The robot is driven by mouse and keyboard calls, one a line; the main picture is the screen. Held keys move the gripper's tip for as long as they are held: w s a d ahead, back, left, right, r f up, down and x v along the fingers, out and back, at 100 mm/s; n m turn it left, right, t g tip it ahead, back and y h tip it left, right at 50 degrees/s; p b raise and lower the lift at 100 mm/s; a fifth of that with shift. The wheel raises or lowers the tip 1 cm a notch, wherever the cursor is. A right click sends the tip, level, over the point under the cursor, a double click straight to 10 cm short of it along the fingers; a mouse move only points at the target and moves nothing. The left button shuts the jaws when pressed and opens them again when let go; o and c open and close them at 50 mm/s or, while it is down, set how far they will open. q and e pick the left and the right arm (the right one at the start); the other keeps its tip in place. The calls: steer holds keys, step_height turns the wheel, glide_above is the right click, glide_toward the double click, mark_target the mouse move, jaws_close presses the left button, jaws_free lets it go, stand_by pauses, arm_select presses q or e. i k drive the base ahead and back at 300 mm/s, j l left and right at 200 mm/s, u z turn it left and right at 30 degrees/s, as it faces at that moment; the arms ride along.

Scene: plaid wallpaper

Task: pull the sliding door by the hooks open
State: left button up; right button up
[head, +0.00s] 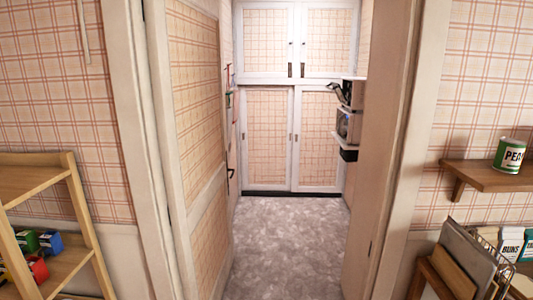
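Through a doorway, a white cupboard with plaid panels stands against the far wall. Its lower part has a left sliding door (267,137) and a right sliding door (315,137), side by side and seemingly closed. Small dark recessed pulls appear on them. The left sliding door is closer to the hooks (231,98) on the left wall, where small red and green things seem to hang; the hooks themselves are too small to make out. A dark object hangs lower on that wall. Neither of my grippers is in view.
Grey carpet (285,235) is clear through the doorway. A plaid-panelled surface (196,110) lines the left side, and a beige door edge (383,150) the right. Appliances (349,120) stick out at right. A wooden shelf unit (75,205) stands near left, a wall shelf (487,174) near right.

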mark_target(265, 121)
steer(key=i+u, duration=0.1)
steer(key=u, duration=0.8)
steer(key=i+l+u, duration=0.15)
steer(key=u, duration=0.35)
steer(key=l+u, duration=0.1)
steer(key=u, duration=0.35)
steer(key=l+u, duration=0.15)
steer(key=u, duration=0.3)
steer(key=i+l+u, duration=0.1)
steer(key=u, duration=0.35)
steer(key=l+u, duration=0.35)
steer(key=l, duration=2.7)
steer(key=l+z, duration=0.15)
steer(key=l, duration=1.6)
steer(key=i+l+z, duration=0.1)
steer(key=l, duration=0.8)
steer(key=l+z, duration=0.1)
steer(key=l, duration=0.75)
steer(key=i, duration=0.05)
